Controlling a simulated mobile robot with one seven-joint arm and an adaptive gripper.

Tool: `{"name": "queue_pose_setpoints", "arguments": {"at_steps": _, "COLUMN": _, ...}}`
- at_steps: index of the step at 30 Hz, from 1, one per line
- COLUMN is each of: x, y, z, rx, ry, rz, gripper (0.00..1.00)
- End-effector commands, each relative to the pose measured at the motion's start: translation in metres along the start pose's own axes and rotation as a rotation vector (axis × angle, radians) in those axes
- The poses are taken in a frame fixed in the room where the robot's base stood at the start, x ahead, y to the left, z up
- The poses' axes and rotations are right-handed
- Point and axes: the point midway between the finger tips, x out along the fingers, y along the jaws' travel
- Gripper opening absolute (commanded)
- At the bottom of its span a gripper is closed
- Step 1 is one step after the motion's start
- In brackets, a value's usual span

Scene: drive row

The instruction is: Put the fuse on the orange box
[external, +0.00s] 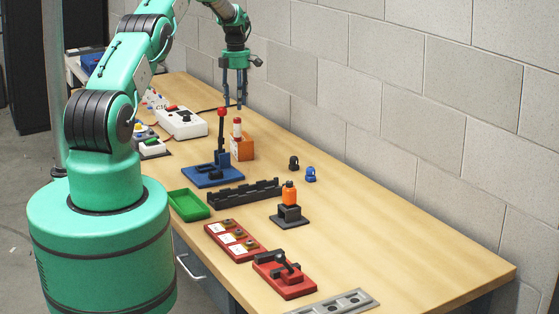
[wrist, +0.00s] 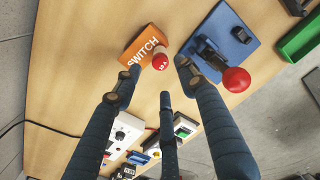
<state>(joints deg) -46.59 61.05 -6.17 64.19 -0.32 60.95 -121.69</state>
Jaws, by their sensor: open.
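The fuse (external: 237,128), a red and white cylinder, appears upright on top of the box. Its red end (wrist: 160,62) faces the wrist camera. My gripper (external: 234,103) is open and empty, pointing down above the fuse and box. In the wrist view its dark fingers (wrist: 159,77) are spread around the fuse's red end, with no grip visible.
A blue lever base (external: 212,174) with a red knob stands close beside the box. A white control box (external: 182,122), green tray (external: 188,205) and black rack (external: 245,194) are nearby. The bench's right side along the block wall (external: 430,110) is mostly clear.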

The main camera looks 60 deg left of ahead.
Motion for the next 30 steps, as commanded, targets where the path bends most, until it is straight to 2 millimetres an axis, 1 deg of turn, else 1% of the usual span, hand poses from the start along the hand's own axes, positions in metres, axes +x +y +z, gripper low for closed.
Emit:
{"name": "queue_pose_setpoints", "arguments": {"at_steps": 3, "x": -0.016, "y": 0.000, "z": 0.000, "rx": 0.000, "ry": 0.000, "rz": 0.000, "gripper": 0.41}}
{"name": "queue_pose_setpoints", "arguments": {"at_steps": 6, "x": -0.026, "y": 0.000, "z": 0.000, "rx": 0.000, "ry": 0.000, "rz": 0.000, "gripper": 0.41}}
{"name": "queue_pose_setpoints", "arguments": {"at_steps": 10, "x": -0.034, "y": 0.000, "z": 0.000, "rx": 0.000, "ry": 0.000, "rz": -0.001, "gripper": 0.41}}
{"name": "queue_pose_setpoints", "arguments": {"at_steps": 30, "x": -0.036, "y": 0.000, "z": 0.000, "rx": 0.000, "ry": 0.000, "rz": -0.001, "gripper": 0.41}}
